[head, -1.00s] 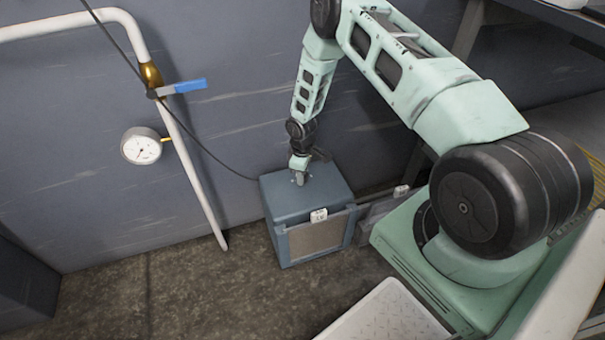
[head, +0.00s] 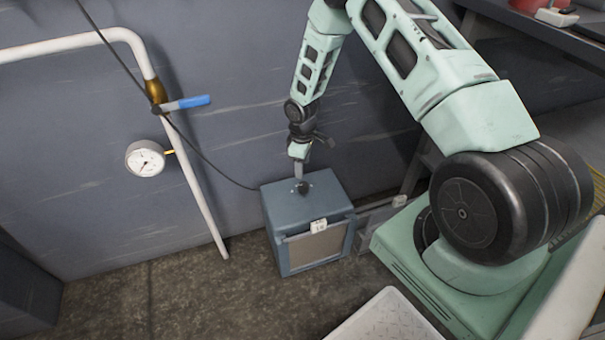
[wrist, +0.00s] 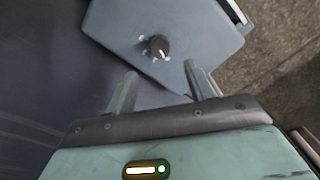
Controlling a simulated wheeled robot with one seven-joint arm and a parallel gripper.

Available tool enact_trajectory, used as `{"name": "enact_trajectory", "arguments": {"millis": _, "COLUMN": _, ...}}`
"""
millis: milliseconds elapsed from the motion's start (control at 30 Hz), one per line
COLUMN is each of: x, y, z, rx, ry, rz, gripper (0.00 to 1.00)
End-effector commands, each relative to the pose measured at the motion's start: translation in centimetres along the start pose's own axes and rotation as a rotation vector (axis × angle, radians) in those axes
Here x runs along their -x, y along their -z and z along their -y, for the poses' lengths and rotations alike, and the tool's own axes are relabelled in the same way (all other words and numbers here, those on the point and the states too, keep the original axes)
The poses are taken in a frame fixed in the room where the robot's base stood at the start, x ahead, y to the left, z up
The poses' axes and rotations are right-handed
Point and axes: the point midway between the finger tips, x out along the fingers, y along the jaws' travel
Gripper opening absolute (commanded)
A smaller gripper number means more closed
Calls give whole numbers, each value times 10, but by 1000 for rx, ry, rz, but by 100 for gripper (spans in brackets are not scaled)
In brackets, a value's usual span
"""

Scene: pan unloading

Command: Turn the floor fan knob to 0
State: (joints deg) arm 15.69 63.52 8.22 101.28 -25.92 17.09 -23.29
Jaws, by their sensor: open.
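The floor fan (head: 278,207) is a blue-grey box on the floor against the wall, with a grille on its front. Its black round knob (head: 302,187) sits on the top face. In the wrist view the knob (wrist: 157,47) has a white pointer line and small pale marks around it; I cannot read the marks. My gripper (head: 299,170) is above the fan's top, just over the knob and apart from it. In the wrist view its two fingers (wrist: 160,85) are spread and empty, with the knob beyond the tips.
A white pipe (head: 197,185) with a blue-handled valve (head: 190,103) and a round gauge (head: 145,158) runs down the wall at left. A dark cable reaches the fan from the left. A pale tray (head: 385,318) is in front, and a bench (head: 530,30) stands at right.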

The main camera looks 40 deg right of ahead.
Motion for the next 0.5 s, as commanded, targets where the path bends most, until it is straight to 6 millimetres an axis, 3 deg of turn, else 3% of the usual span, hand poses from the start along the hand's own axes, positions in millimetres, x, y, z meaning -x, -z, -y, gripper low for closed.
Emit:
{"name": "enact_trajectory", "arguments": {"millis": 33, "x": 16, "y": 0, "z": -1, "rx": 0, "ry": -2, "rz": -3, "gripper": 54}}
{"name": "enact_trajectory", "arguments": {"millis": 200, "x": 50, "y": 0, "z": -1, "rx": 0, "ry": -2, "rz": -2, "gripper": 54}}
{"name": "enact_trajectory", "arguments": {"millis": 500, "x": 76, "y": 0, "z": 0, "rx": 1, "ry": 0, "rz": -1, "gripper": 54}}
